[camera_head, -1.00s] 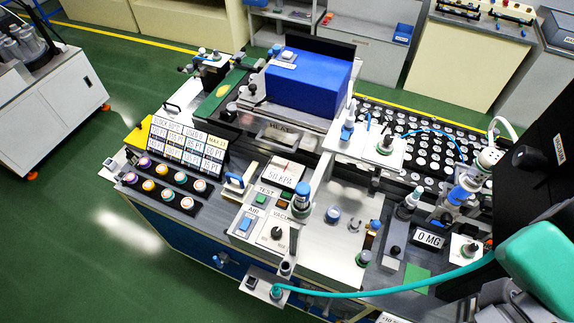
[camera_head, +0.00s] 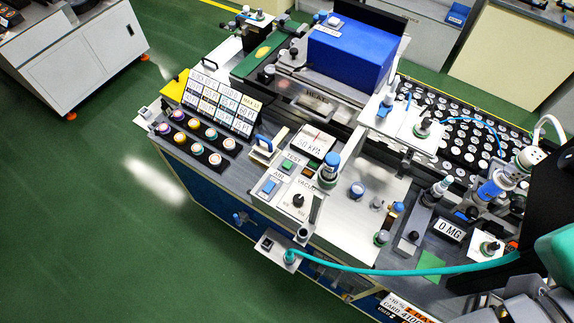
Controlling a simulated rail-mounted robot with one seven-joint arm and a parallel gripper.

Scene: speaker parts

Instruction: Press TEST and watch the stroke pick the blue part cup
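The green TEST button (camera_head: 287,164) sits on the bench panel, above the TEST label and below a gauge reading in KPA (camera_head: 317,145). I cannot tell whether it is pressed. A blue-topped upright cylinder (camera_head: 331,162) stands right of the button. Which of these is the part cup is not clear. My gripper is not in view; only teal and grey pieces of what look like my arm show at the lower right.
A blue AIR switch (camera_head: 269,186) and black VACUUM knob (camera_head: 298,200) lie left of the plate. A teal hose (camera_head: 400,271) crosses the bench front. A blue box (camera_head: 350,55) and a tray of round parts (camera_head: 455,130) are behind. Green floor is free at left.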

